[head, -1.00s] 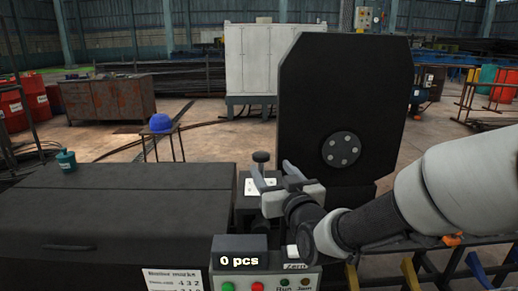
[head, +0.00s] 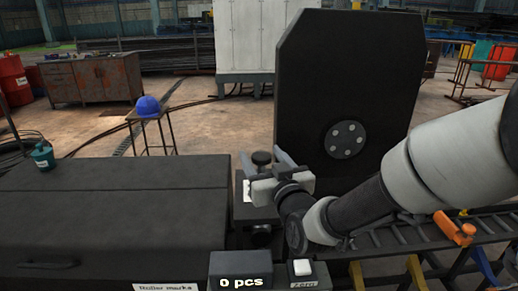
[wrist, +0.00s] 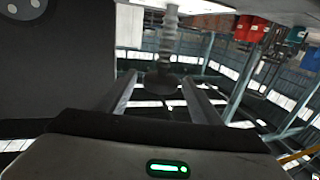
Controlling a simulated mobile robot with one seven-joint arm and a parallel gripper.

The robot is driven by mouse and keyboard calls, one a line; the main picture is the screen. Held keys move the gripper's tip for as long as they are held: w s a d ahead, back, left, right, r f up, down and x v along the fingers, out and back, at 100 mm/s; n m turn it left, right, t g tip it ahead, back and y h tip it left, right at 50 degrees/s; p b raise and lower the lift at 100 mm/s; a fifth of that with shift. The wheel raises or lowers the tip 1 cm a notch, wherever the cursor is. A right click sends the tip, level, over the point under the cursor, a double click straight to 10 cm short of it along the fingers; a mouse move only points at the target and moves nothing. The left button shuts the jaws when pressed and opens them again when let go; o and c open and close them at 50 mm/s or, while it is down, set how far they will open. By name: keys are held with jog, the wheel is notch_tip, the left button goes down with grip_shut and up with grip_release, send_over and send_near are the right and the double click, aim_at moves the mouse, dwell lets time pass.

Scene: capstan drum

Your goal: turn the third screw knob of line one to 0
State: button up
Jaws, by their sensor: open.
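A dark round screw knob (head: 262,158) stands on an upright stem beside the tall black plate. My gripper (head: 261,153) is open, with one finger on each side of this knob in the head view. In the wrist view the dark knob (wrist: 162,82) and its ridged screw stem (wrist: 172,30) show between my two spread fingers (wrist: 160,98); I cannot tell whether they touch. A white plate (head: 246,191) below the knob is partly hidden by my gripper. Another dark knob (head: 261,233) sits lower down. I see no readable setting, nor which knob is third.
The tall black plate (head: 350,60) with a bolted hub (head: 346,139) stands close right of the knob. A long black cover (head: 110,205) lies to the left. A counter (head: 240,283) reading "0 pcs" and a Zero button box (head: 303,268) are in front.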

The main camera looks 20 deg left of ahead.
jog(key=shift+w+a, duration=0.2)
jog(key=shift+w, duration=0.05)
jog(key=c, duration=1.1)
jog(key=shift+o, duration=0.2)
